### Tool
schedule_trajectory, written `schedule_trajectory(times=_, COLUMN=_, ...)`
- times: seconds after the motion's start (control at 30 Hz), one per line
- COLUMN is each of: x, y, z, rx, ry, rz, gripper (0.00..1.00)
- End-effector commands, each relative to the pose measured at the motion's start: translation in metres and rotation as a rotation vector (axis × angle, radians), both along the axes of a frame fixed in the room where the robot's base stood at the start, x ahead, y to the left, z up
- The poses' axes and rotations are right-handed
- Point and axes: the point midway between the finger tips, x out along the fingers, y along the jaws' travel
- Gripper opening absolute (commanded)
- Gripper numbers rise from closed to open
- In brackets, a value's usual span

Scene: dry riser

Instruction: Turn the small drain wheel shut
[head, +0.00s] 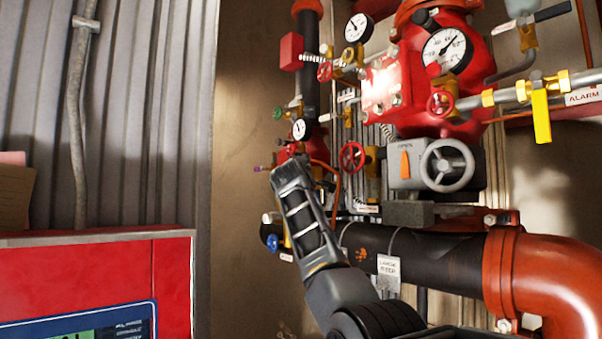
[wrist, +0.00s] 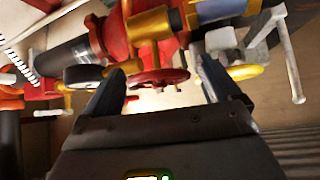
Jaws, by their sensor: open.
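A small red handwheel (wrist: 158,78) on a brass valve (wrist: 150,25) shows in the wrist view, seen nearly edge-on. My gripper (wrist: 158,66) is open, with one dark finger on each side of this wheel. I cannot tell whether either finger touches it. No readable label shows whether this is the drain wheel. In the head view my arm reaches up to the pipework at the left, and its end hides the gripper and most of what is there.
A larger red handwheel (head: 352,157) and a grey handwheel (head: 447,165) are to the right of my arm. A black pipe (head: 410,255) runs behind it, and a blue handle (head: 273,243) is just left. A red cabinet (head: 172,285) stands at the lower left.

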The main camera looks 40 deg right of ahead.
Motion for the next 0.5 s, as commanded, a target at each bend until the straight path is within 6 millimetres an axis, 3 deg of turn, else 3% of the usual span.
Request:
schedule_trajectory(times=0.2, x=0.0, y=-0.0003, z=-0.0001, rx=0.0, ry=0.0, rz=0.0, gripper=0.89)
schedule_trajectory(times=0.5, x=0.0, y=-0.0002, z=-0.0001, rx=0.0, ry=0.0, rz=0.0, gripper=0.61)
